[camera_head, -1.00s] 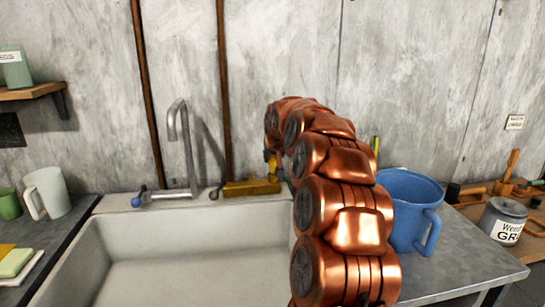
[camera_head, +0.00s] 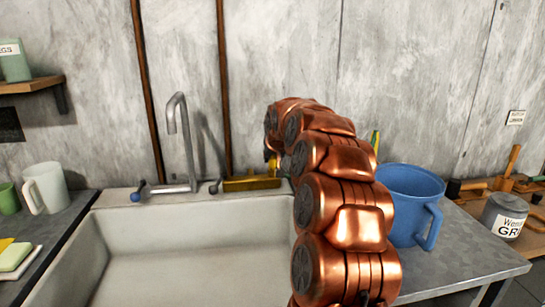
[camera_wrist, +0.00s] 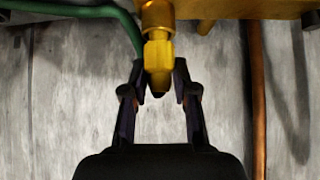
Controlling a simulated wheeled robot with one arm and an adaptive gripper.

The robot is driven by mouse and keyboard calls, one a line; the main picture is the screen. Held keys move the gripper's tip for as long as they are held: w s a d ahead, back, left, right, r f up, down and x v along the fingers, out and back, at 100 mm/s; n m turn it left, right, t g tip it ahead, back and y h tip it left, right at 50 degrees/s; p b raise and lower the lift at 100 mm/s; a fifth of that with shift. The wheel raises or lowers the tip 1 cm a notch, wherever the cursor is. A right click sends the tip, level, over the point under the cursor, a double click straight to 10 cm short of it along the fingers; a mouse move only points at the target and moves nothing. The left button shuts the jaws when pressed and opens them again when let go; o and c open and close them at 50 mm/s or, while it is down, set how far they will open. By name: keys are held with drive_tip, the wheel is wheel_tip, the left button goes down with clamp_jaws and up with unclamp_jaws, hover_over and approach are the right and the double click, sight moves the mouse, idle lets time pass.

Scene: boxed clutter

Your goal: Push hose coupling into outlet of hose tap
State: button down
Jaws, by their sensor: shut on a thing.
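In the wrist view, my gripper (camera_wrist: 159,78) points up with its two dark fingers on either side of the yellow hose coupling (camera_wrist: 156,55), shut on its lower part. The coupling is upright, with its dark lower end between the fingers. Its top is directly under the round brass outlet (camera_wrist: 157,14) of the hose tap and appears to meet it; I cannot tell how far it is in. The tap's brass body (camera_wrist: 225,8) crosses the top of the view.
A green hose (camera_wrist: 85,12) curves left of the coupling in the wrist view. A copper pipe (camera_wrist: 257,100) runs down the wall to the right. In the head view, a steel faucet (camera_head: 188,150) stands left, the sink (camera_head: 185,230) is empty, and a blue mug (camera_head: 405,205) stands beside my arm.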

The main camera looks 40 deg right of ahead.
drive_tip(key=shift+f, duration=0.5)
drive_tip(key=c, duration=0.8)
unclamp_jaws()
drive_tip(key=shift+r, duration=0.1)
drive_tip(key=v, duration=1.2)
